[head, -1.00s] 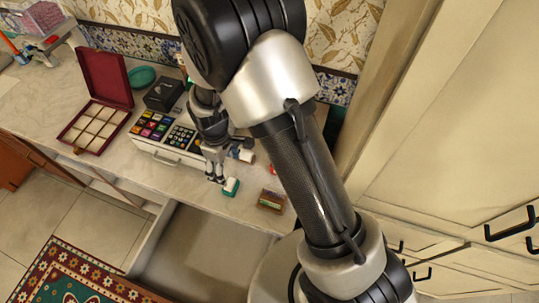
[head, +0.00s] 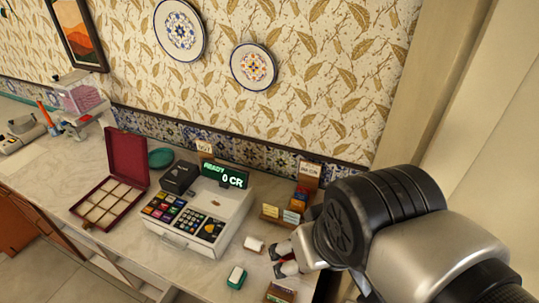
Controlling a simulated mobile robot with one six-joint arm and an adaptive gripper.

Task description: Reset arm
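My gripper (head: 277,261) is low over the counter at the lower middle right, partly hidden by my own arm. Its two fingertips look apart, with nothing seen between them. A small white roll-like piece (head: 254,244) lies on the counter just left of the fingertips. A small green block with a white top (head: 236,277) stands a little nearer the front, apart from the gripper. My arm's large dark joint and silver link fill the lower right.
A cash register (head: 205,215) with a lit "READY 0 CR" display (head: 224,175) stands left of my gripper. An open red compartment box (head: 112,203) is further left. A card rack (head: 292,208) stands behind, and a small box (head: 280,293) in front. Plates hang on the wall.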

